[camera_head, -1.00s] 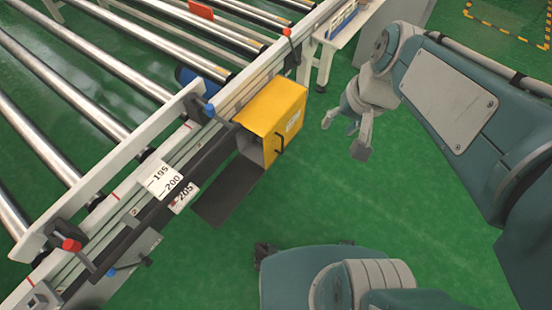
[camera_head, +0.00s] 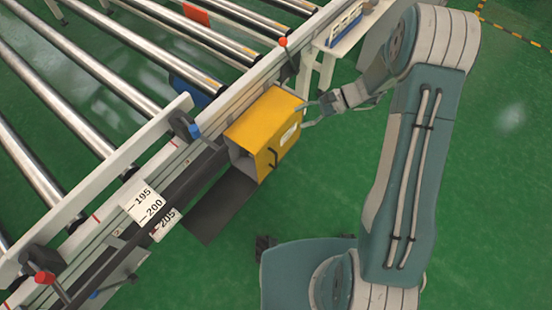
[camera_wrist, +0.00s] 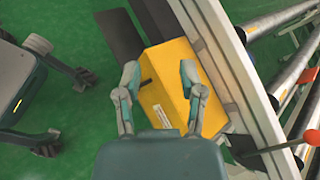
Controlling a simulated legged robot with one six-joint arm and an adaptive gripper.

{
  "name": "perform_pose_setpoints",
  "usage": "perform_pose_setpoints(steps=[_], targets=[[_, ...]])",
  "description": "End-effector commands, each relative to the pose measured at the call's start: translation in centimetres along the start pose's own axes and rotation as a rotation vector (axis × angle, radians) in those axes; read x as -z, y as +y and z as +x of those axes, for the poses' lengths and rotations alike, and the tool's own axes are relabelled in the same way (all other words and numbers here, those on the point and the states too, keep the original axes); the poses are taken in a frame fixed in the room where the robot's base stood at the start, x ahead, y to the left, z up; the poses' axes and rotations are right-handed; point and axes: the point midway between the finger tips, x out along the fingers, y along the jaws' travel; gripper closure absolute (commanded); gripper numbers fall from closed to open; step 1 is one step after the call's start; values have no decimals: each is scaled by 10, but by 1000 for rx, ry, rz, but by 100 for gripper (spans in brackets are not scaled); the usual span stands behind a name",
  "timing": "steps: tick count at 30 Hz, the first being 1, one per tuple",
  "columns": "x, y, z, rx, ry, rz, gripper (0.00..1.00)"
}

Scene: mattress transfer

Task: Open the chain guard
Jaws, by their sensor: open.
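The chain guard is a yellow box (camera_head: 264,130) on the near side of the conveyor rail, with a black handle and a white label on its outer face. A dark flat panel (camera_head: 222,205) hangs beside its left end. My gripper (camera_head: 306,110) is at the right end of the box, fingers apart. In the wrist view the yellow box (camera_wrist: 172,75) lies ahead of the fingers, and my gripper (camera_wrist: 160,82) is open over it with nothing held. The black handle (camera_wrist: 145,84) shows near the left finger. I cannot tell whether the fingers touch the box.
The roller conveyor's side rail (camera_head: 190,150) runs diagonally, with rollers behind it. A scale plate (camera_head: 152,208) and red-knobbed levers (camera_head: 283,42) are fixed along it. A white table (camera_head: 350,25) stands at the upper right. The green floor (camera_head: 490,200) at right is clear.

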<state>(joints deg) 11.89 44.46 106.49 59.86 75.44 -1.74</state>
Motion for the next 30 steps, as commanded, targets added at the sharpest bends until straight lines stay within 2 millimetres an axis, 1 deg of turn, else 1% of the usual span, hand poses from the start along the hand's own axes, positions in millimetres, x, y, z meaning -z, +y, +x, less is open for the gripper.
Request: perform_pose_setpoints(steps=[1, 5, 6, 10, 14, 18, 21, 24, 27, 30], targets=[[18, 6, 8, 36, -31, 47, 49], [58, 17, 25, 137, -96, 150, 49], [70, 21, 31, 169, -114, 181, 49], [109, 40, 49, 276, -169, 282, 49], [146, 64, 68, 385, -216, 381, 49], [184, 96, 90, 505, -256, 486, 49], [206, 121, 104, 587, -276, 553, 49], [221, 140, 116, 650, -288, 601, 49], [230, 153, 122, 689, -294, 630, 49], [233, 157, 126, 705, -296, 640, 49]])
